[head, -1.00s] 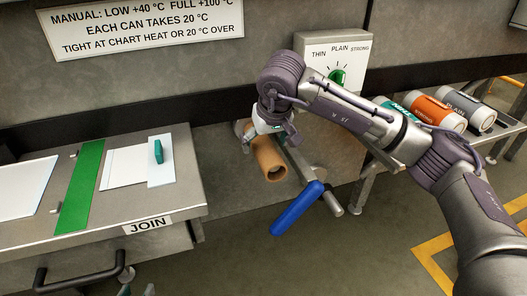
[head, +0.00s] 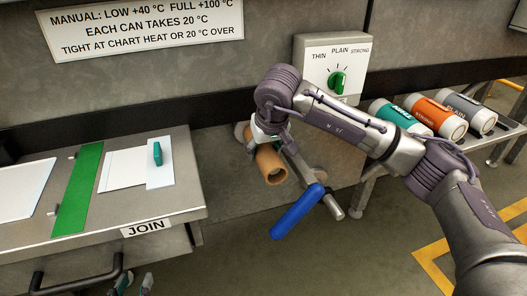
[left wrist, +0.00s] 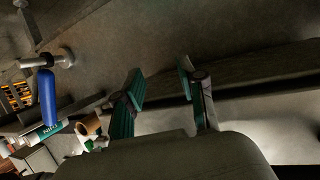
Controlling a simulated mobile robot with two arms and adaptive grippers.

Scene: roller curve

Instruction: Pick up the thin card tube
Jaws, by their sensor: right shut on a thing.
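The brown card tube (head: 268,163) lies at a slant in the middle of the head view, its open end facing me, beside the metal rod with the blue handle. My right gripper (head: 263,138) reaches it from above and is shut on it near its middle. The fingers and wrist hide part of the tube. A tube end also shows in the left wrist view (left wrist: 90,124). My left gripper (left wrist: 162,85) is open and empty, its teal fingers apart. Its tips also show at the bottom left of the head view (head: 134,283).
The blue handle (head: 297,211) sticks out in front of the tube. A dial box (head: 334,68) stands behind. Teal (head: 402,115), orange (head: 436,113) and grey (head: 468,112) cans lie on a rack at the right. The JOIN table (head: 100,215) stands at the left.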

